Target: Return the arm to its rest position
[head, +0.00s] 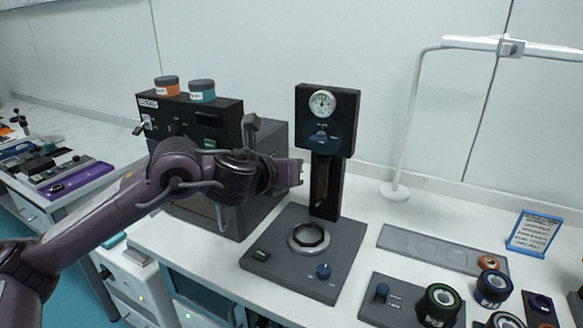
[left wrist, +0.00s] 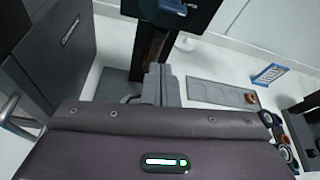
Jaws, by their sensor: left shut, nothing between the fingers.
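My left arm comes in from the left in the head view, and its gripper (head: 297,172) is held above the table, in front of the black box and left of the gauge stand's column. The gripper is shut and empty. In the left wrist view the shut fingers (left wrist: 160,84) point toward the dark column of the stand. The gauge stand (head: 325,120) has a round dial at its top and a grey base (head: 270,262) with a ring on it. My right gripper is in neither view.
A black box (head: 222,112) carries an orange-labelled jar (head: 167,86) and a teal-labelled jar (head: 202,91). At right are a grey tray (head: 405,242), several dark round pieces, a blue-framed sign (head: 535,233) and a white lamp (head: 394,191). The white tabletop (head: 375,275) is bare between the stand and tray.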

